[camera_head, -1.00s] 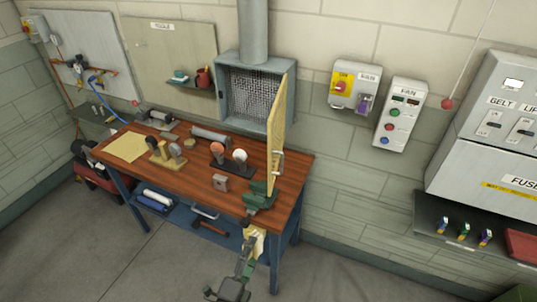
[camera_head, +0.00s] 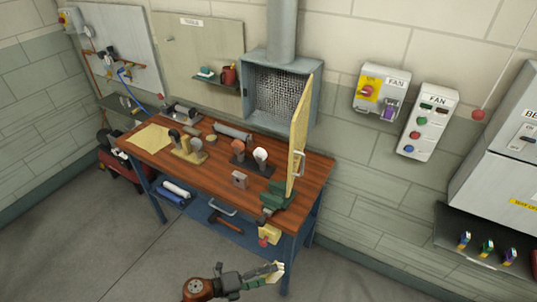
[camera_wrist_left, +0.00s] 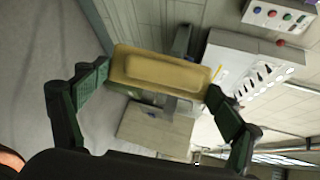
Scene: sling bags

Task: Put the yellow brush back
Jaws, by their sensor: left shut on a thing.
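My left gripper (camera_head: 275,271) is low at the front of the bench's right end, over the floor, on an arm coming in from the left. In the left wrist view a yellow block-shaped thing (camera_wrist_left: 160,72), which I take for the yellow brush, lies across between the two dark green fingers. The fingers are shut on its ends. Its bristles are not visible. In the head view only a small pale yellow part of it (camera_head: 277,268) shows at the fingertips. My right gripper is not in view.
The wooden workbench (camera_head: 220,181) carries a green vise (camera_head: 277,197) at its right front corner and several tools. A yellow box with a red button (camera_head: 269,234) hangs below that corner. The grey cabinet's yellow door (camera_head: 300,135) stands open over the bench. Floor in front is clear.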

